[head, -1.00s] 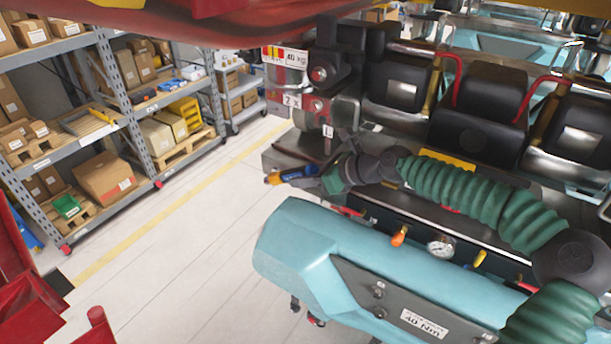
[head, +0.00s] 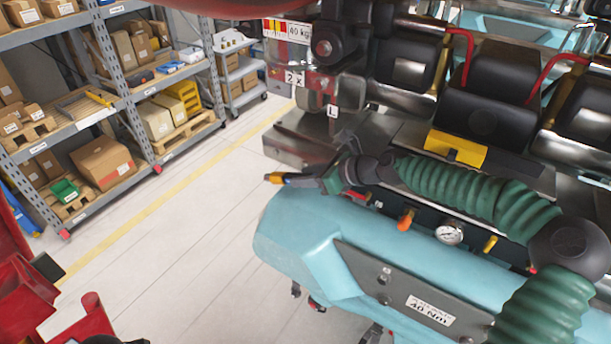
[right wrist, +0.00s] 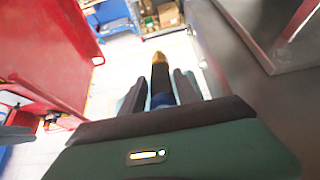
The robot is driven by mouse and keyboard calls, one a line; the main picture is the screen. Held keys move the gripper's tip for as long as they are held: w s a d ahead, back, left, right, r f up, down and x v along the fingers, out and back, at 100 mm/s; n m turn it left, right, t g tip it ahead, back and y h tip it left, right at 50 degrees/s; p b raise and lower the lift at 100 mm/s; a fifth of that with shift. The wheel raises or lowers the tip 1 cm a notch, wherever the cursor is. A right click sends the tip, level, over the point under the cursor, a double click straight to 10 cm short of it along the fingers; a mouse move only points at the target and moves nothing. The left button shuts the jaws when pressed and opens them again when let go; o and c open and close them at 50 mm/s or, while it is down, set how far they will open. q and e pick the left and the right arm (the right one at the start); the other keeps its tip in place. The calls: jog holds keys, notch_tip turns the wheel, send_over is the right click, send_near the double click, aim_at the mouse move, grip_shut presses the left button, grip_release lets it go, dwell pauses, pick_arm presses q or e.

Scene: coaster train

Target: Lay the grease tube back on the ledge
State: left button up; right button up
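My right gripper (head: 312,180) reaches in from the right with its green sleeved arm. It is shut on the grease tube (head: 291,179), whose orange-yellow tip points left in the head view. In the right wrist view the tube (right wrist: 160,77) lies between the two fingers (right wrist: 160,95), gold tip outward, dark body, a little blue near the fingers. A grey metal ledge (head: 291,143) juts out under the machine, just behind the tube. The tube appears held in the air, apart from the ledge. My left gripper does not show.
A teal housing (head: 330,225) with a gauge (head: 449,232) and coloured knobs lies below the gripper. A yellow block (head: 455,148) sits on the machine. Shelves (head: 125,100) with boxes stand at left. Red equipment (head: 25,275) is at lower left. The floor between is clear.

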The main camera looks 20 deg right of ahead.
jog(key=shift+o, duration=1.1)
jog(key=shift+s, duration=0.1)
jog(key=shift+o, duration=0.3)
jog(key=shift+s+a+r, duration=0.25)
jog(key=shift+s+a, duration=0.15)
jog(key=shift+s+d+r+p, duration=0.1)
jog(key=shift+d+r+p, duration=0.15)
jog(key=shift+p, duration=0.2)
jog(key=p+v, duration=0.2)
jog(key=v, duration=0.1)
jog(key=shift+d+r+p, duration=0.2)
jog(key=shift+r+p, duration=0.15)
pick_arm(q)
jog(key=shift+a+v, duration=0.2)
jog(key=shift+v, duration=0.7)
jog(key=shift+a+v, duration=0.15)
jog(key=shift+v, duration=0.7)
pick_arm(e)
jog(key=v, duration=1.2)
jog(key=shift+s+f, duration=0.15)
jog(key=shift+s, duration=0.15)
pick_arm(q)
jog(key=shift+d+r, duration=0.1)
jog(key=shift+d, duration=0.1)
pick_arm(e)
jog(key=shift+s+d, duration=0.1)
jog(key=shift+s, duration=0.1)
